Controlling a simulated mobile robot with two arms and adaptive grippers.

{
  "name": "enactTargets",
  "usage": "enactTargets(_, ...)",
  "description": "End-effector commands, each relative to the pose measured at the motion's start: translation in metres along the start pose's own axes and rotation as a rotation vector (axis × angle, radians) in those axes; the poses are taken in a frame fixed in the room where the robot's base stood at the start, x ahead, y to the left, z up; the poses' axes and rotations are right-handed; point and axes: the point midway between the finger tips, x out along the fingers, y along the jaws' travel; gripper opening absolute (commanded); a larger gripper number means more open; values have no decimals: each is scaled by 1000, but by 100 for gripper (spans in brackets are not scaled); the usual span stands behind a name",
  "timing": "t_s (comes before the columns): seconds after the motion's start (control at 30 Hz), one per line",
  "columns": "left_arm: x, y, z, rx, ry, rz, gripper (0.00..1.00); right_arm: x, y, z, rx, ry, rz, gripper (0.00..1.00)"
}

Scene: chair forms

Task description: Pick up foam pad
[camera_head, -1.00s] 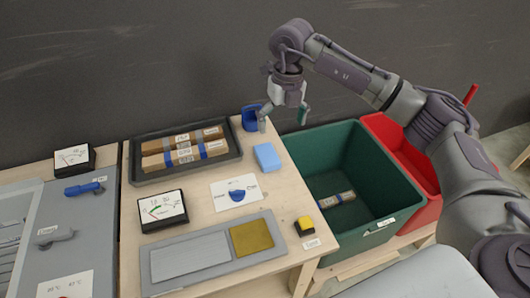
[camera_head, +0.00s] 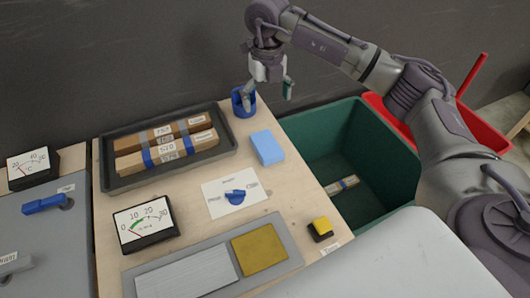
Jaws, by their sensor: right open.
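A light blue rectangular block (camera_head: 267,147), which looks like the foam pad, lies flat on the wooden table near its right edge. My right gripper (camera_head: 268,96) hangs above and behind the block, over the back of the table. Its fingers point down and are apart, with nothing between them. Its left fingertip overlaps a blue cup-like holder (camera_head: 238,106) in the picture; I cannot tell if they touch. My left gripper is out of view.
A dark tray (camera_head: 112,182) of taped wooden bars sits at the back left. A dial gauge (camera_head: 146,222), a blue knob on a white card (camera_head: 235,195) and a grey panel (camera_head: 206,243) lie in front. A green bin (camera_head: 375,142) and red bin (camera_head: 482,128) stand right.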

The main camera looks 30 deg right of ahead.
Motion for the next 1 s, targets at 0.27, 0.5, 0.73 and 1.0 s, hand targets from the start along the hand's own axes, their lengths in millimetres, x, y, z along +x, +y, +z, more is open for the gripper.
enactTargets(0.27,12,-2,-11,1,18,-2,0,30,0,-1,0,4,0,97)
enactTargets(0.5,2,-2,-18,1,28,-2,0,76,0,-2,0,6,-1,97)
enactTargets(0.73,-1,-2,-16,1,25,-2,0,100,0,-1,0,1,0,97)
enactTargets(1.0,-20,-2,-14,1,20,-2,0,130,4,-6,-1,4,0,97)
